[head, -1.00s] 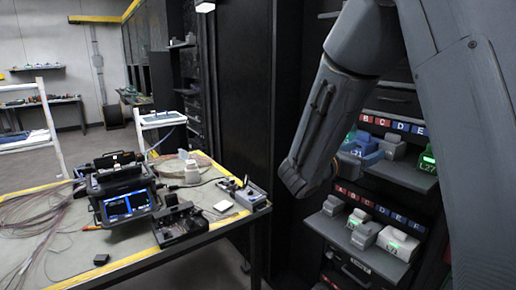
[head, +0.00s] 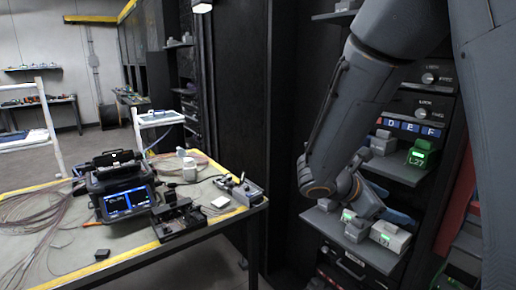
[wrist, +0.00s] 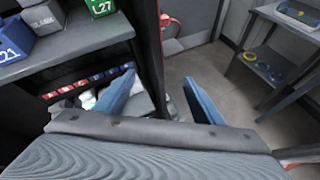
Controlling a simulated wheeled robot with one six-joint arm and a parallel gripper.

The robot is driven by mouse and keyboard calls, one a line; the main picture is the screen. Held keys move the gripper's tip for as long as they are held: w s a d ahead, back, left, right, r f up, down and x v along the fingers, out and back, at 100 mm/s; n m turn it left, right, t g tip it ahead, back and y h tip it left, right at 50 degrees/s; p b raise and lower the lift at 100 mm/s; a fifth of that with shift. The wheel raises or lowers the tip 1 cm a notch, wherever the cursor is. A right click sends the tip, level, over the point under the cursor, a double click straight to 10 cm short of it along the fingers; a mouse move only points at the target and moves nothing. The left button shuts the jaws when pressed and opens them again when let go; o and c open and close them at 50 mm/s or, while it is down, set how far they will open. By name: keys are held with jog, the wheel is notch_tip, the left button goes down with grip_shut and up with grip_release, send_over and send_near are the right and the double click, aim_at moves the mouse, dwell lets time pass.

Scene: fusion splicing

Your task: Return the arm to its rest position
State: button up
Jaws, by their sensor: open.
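My arm hangs bent in front of the shelf rack at the right of the head view. My gripper (head: 396,204) is at its end, low by the lower shelf, with its blue fingers pointing right. In the wrist view my gripper (wrist: 158,88) has its two blue fingers spread wide apart, with nothing between them. The left finger shows in front of the lower shelf's units, and the right finger shows against the grey floor. In the head view my wrist hides part of the shelves.
The upper shelf (wrist: 75,48) holds a blue unit (wrist: 12,40), a grey unit (wrist: 45,17) and a green-lit unit (wrist: 100,7). Grey units (head: 389,237) stand on the lower shelf close to my gripper. A splicer (head: 122,195) is on the yellow-edged table (head: 130,263). Open floor (wrist: 212,75) lies right.

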jog(key=s+a+f+m+g+y, duration=0.5)
jog(key=s+f+m, duration=0.35)
jog(key=s, duration=0.35)
jog(key=s+a+f+m+t+y, duration=0.1)
jog(key=a+m+t+y, duration=0.2)
jog(key=a+m+y, duration=0.4)
jog(key=a+m, duration=0.1)
jog(key=m, duration=0.2)
jog(key=shift+a+f, duration=0.3)
jog(key=shift+a, duration=0.05)
